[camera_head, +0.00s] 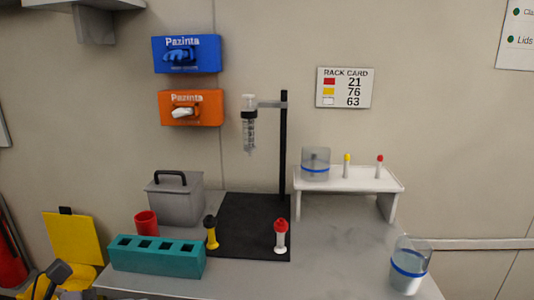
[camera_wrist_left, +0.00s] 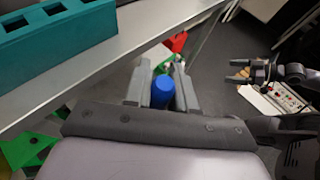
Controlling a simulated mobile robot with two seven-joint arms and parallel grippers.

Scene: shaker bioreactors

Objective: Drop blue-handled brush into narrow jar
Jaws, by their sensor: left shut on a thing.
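My left gripper (camera_wrist_left: 161,74) is shut on a blue cylinder, which looks like the blue handle (camera_wrist_left: 162,91) of the brush. The rest of the brush is hidden. It is held beside the table's edge, over the floor, in the left wrist view. My right gripper (camera_wrist_left: 238,72) is at the right of that view, its fingers apart and empty. No vessel is clearly the narrow jar; a small red cup (camera_head: 146,224) stands upright behind the teal rack in the head view.
A teal rack (camera_head: 155,262) with several square holes lies along the table's front left; its end shows in the left wrist view (camera_wrist_left: 55,38). A grey lidded box (camera_head: 175,205), a black mat (camera_head: 250,215), a white shelf (camera_head: 350,180) and a blue-banded beaker (camera_head: 408,270) occupy the table.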

